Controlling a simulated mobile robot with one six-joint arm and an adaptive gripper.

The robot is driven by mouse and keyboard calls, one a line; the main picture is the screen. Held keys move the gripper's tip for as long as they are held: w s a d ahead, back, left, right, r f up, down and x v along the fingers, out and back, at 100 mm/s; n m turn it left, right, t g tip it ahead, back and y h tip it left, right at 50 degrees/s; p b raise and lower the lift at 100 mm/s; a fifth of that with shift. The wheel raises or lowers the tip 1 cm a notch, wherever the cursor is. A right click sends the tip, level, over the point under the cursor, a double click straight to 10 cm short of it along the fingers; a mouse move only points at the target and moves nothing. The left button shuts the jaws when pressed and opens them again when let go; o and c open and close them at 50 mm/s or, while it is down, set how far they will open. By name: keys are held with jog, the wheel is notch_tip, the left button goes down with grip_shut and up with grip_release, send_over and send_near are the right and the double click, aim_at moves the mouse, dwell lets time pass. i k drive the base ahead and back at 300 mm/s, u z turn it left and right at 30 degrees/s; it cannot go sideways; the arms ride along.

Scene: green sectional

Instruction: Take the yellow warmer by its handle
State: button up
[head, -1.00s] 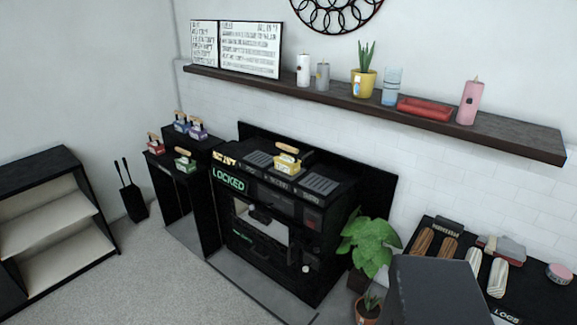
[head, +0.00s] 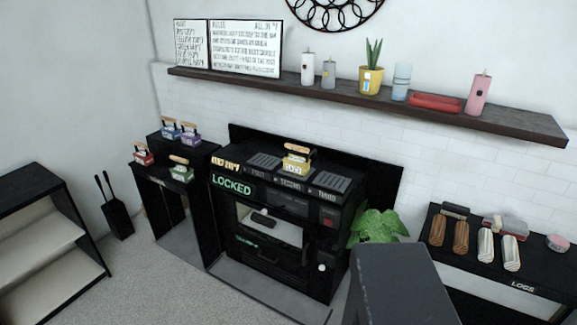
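The yellow warmer (head: 296,166) stands upright on top of the black stove unit (head: 278,215), between two dark grated plates. Its light wooden handle (head: 297,148) is on top, and nothing touches it. My gripper is not visible in the head view. A dark grey block-shaped part, likely mine, fills the lower right of the view and hides some of the floor and the plant.
Red (head: 143,154), green (head: 181,170), blue (head: 169,129) and purple (head: 191,133) warmers stand on black stands at left. A plant (head: 378,228) and a log table (head: 500,262) are at right. A shelf (head: 360,99) with candles overhangs the stove. Carpet in front is clear.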

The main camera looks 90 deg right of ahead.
aim_at(297, 164)
jog(key=i, duration=0.5)
jog(key=u, duration=0.05)
jog(key=k, duration=0.1)
jog(key=z, duration=3.3)
jog(key=i, duration=0.5)
jog(key=z, duration=0.05)
